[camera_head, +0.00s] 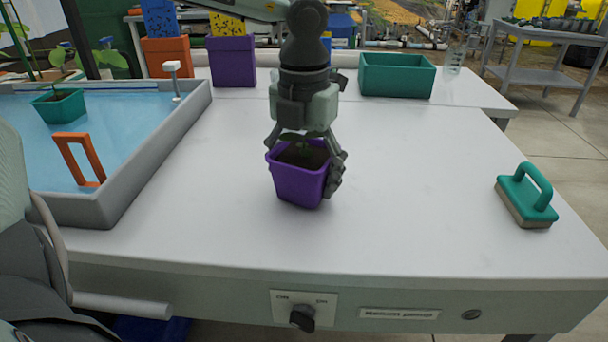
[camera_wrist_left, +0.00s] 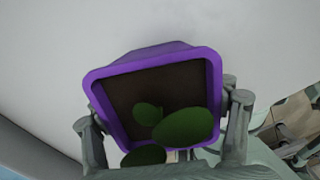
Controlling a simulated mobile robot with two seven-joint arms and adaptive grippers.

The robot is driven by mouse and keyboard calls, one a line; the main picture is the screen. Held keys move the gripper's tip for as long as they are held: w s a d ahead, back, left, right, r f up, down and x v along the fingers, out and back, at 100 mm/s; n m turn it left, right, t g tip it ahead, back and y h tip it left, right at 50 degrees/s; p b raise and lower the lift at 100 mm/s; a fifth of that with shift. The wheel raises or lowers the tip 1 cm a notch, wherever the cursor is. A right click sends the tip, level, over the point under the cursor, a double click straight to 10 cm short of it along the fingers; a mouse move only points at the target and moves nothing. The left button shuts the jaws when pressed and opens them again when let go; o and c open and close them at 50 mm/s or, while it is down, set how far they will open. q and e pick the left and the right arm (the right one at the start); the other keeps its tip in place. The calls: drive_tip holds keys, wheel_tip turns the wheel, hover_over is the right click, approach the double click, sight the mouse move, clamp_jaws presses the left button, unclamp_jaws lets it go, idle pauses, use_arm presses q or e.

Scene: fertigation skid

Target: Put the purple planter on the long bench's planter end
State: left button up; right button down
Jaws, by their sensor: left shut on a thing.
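The purple planter (camera_head: 298,186) holds dark soil and a small green plant, and is upright over the middle of the white bench top (camera_head: 420,190). My left gripper (camera_head: 306,160) comes down from above and is shut on the planter, with a finger on either side. I cannot tell whether the planter's base touches the bench or is just above it. In the left wrist view, the planter (camera_wrist_left: 152,55) sits between the fingers, its soil and round leaves facing the camera. My right gripper is not in view.
A blue-topped tray (camera_head: 150,165) at left has an orange handle (camera_head: 80,160) and a teal pot (camera_head: 58,107). A purple bin (camera_head: 232,62) and teal box (camera_head: 397,76) stand behind. A teal-handled brush (camera_head: 526,195) lies at right. A knob (camera_head: 302,318) is on the front edge.

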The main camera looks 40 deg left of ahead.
sight(304, 158)
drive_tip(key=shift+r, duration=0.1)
use_arm(q)
drive_tip(key=shift+f, duration=0.15)
drive_tip(key=o, duration=1.3)
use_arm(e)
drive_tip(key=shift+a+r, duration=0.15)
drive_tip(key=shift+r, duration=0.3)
use_arm(q)
drive_tip(key=shift+o, duration=0.2)
drive_tip(key=shift+w+r, duration=0.1)
drive_tip(key=shift+r, duration=0.45)
wheel_tip(304, 158, up, 11)
drive_tip(key=shift+r, duration=0.1)
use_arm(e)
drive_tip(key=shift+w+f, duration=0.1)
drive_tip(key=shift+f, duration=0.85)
